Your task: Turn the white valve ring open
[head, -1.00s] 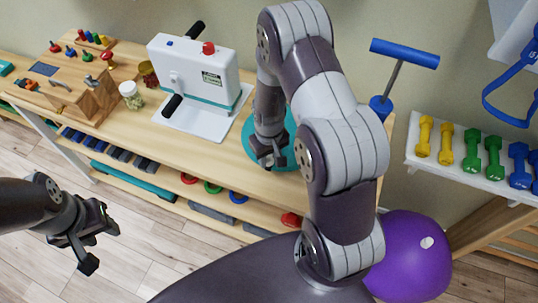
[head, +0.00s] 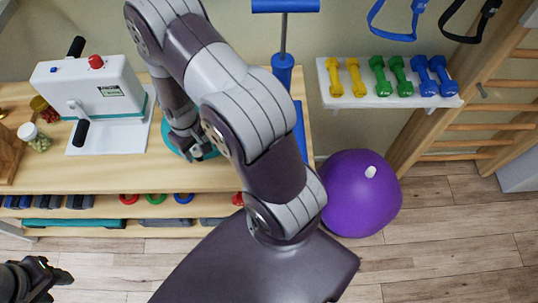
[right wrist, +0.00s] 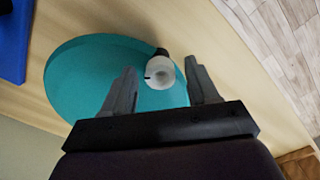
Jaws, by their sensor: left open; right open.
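The white valve ring (right wrist: 160,73) shows in the right wrist view as a small white round part with a dark notch and a black piece behind it. It is over a round teal base (right wrist: 85,85) on the wooden bench. My right gripper (right wrist: 162,68) is open, with its fingertips on either side of the ring and gaps on both sides. I cannot tell whether the fingertips are down at the ring's height. In the head view my right gripper (head: 200,150) is over the teal base, and the ring is hidden. My left gripper (head: 52,282) is open, low at the left.
A white machine (head: 100,95) with a red knob and black handles stands left on the bench (head: 110,178). A blue-handled pump (head: 283,65) stands behind my right arm. A dumbbell shelf (head: 385,100) and a purple ball (head: 358,192) are right.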

